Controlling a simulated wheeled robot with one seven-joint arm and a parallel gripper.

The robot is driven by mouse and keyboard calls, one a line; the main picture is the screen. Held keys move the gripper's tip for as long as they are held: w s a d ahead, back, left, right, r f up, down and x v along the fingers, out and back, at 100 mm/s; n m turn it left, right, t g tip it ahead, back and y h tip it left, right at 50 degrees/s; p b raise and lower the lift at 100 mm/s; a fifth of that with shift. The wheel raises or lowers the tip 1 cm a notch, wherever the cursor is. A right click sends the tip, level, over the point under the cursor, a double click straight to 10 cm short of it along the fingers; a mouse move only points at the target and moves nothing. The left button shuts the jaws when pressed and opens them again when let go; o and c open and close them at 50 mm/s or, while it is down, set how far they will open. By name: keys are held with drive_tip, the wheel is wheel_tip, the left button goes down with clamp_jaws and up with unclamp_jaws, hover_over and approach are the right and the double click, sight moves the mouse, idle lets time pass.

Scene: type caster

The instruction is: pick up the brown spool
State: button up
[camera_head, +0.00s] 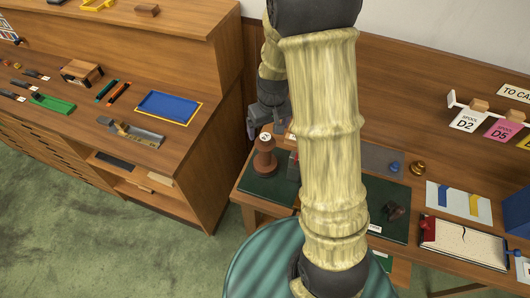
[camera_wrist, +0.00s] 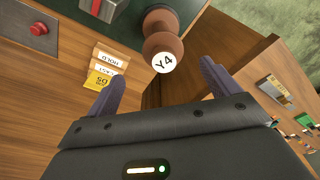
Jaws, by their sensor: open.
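The brown spool (camera_head: 264,158) stands upright on a dark green mat (camera_head: 268,187) at the left end of the bench. Its white top label reads Y4 in the wrist view (camera_wrist: 163,32). My gripper (camera_head: 266,123) is near the spool, behind it in the head view. In the wrist view my gripper (camera_wrist: 162,76) has its two fingers spread apart with nothing between them. The spool lies just beyond the fingertips, roughly centred between them, and I see no contact.
A grey block with a red top (camera_wrist: 104,8) stands close beside the spool. A red button (camera_wrist: 39,29) and small label cards (camera_wrist: 106,62) are nearby. The wooden cabinet (camera_head: 200,130) stands to the left. My arm hides the bench's middle in the head view.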

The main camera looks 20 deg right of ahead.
sight(267, 137)
drive_tip(key=shift+w+f+p, duration=0.15)
drive_tip(key=shift+f+p, duration=0.1)
drive_tip(key=shift+f, duration=0.9)
drive_tip(key=shift+w+f+p, duration=0.15)
drive_tip(key=shift+f+p, duration=0.05)
drive_tip(key=shift+f, duration=0.9)
drive_tip(key=shift+a+f+p, duration=0.2)
drive_tip(key=shift+f+p, duration=0.2)
drive_tip(key=shift+w+a+f+p, duration=0.15)
drive_tip(key=shift+f+p, duration=0.3)
drive_tip(key=shift+f, duration=0.65)
drive_tip(key=shift+w+a+f+p, duration=0.15)
drive_tip(key=shift+f+p, duration=0.25)
drive_tip(key=shift+f, duration=0.65)
drive_tip(key=shift+d, duration=0.1)
drive_tip(key=c, duration=1.4)
